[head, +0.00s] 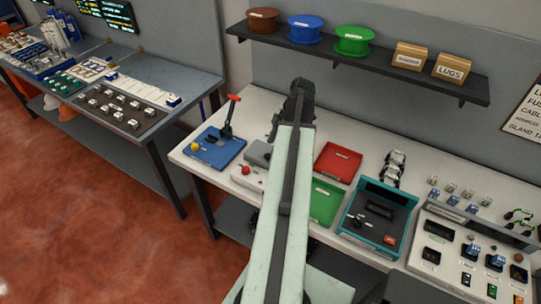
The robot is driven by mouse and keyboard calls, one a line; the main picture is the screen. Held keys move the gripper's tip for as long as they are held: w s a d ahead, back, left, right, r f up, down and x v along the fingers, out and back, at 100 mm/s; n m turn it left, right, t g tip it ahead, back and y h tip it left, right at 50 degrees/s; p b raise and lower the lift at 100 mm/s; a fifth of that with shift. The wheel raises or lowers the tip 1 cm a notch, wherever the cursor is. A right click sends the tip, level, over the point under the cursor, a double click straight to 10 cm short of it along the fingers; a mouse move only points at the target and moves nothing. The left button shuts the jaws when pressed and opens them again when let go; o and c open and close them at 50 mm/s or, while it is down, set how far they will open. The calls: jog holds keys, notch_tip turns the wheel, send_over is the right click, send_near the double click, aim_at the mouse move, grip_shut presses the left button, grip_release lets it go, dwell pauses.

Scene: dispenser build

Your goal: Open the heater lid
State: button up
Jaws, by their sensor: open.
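A small grey box (257,153) on the white bench looks like the heater. A pale unit with a red knob (245,170) is directly in front of it, and I cannot tell whether the two are one device. My arm hides the box's right side, so the state of its lid is unclear. My gripper (298,88) is the dark end of my raised arm. It appears above the back of the bench, beyond the grey box and apart from it. It looks open and empty, but its fingers are small and dark here.
A blue base with a red-handled lever (229,116) stands left of the box. Red (338,163) and green (325,203) trays and a teal-framed black device (377,216) lie to the right. A shelf with spools (354,46) overhangs the bench's back.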

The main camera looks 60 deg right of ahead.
aim_at(268, 155)
jog(key=b+x, duration=0.3)
jog(key=x, duration=0.2)
jog(key=shift+r, duration=0.15)
grip_shut()
jog(key=shift+d, duration=0.1)
dwell(0.9)
